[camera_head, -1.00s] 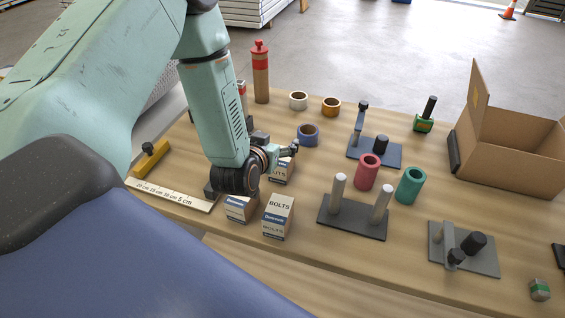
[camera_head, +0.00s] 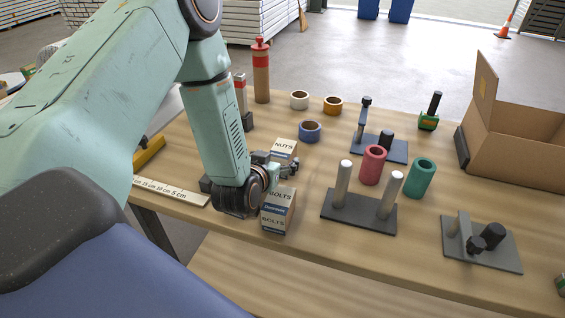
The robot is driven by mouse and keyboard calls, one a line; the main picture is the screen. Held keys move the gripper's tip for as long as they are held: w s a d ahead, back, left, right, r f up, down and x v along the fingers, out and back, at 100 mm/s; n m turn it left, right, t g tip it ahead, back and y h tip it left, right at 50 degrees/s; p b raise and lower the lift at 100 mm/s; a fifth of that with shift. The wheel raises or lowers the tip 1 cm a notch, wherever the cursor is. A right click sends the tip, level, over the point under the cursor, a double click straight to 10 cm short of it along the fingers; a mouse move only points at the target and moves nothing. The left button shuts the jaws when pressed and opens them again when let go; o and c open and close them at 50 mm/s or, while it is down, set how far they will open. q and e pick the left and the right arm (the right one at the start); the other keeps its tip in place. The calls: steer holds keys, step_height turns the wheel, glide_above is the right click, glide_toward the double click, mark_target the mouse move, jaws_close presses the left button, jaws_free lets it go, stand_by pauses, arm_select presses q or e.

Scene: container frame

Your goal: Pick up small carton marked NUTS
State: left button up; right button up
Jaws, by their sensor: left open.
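The small carton marked NUTS (camera_head: 285,147) stands on the table. Its pale top with the label shows just behind my left gripper, and its lower part is mostly hidden. My left gripper (camera_head: 286,168) is open and points right, in front of the NUTS carton in the picture. I cannot tell whether it touches the carton. A carton marked BOLTS (camera_head: 277,219) stands on the near side, partly covered by the gripper. My right gripper is not in view.
A blue tape roll (camera_head: 310,132) lies behind the NUTS carton. A dark base with two pegs (camera_head: 358,210) stands to the right, with red (camera_head: 373,166) and green (camera_head: 420,178) tubes behind it. An open cardboard box (camera_head: 520,145) is at far right. A ruler (camera_head: 172,190) lies left.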

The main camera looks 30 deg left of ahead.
mark_target(283, 153)
arm_select(q)
steer(key=x, duration=0.5)
steer(key=shift+a+f, duration=0.25)
steer(key=shift+f, duration=0.15)
steer(key=shift+x, duration=1.45)
steer(key=shift+s+r, duration=0.2)
steer(key=shift+s, duration=0.1)
steer(key=c, duration=0.4)
steer(key=shift+w+f, duration=0.15)
steer(key=c, duration=1.1)
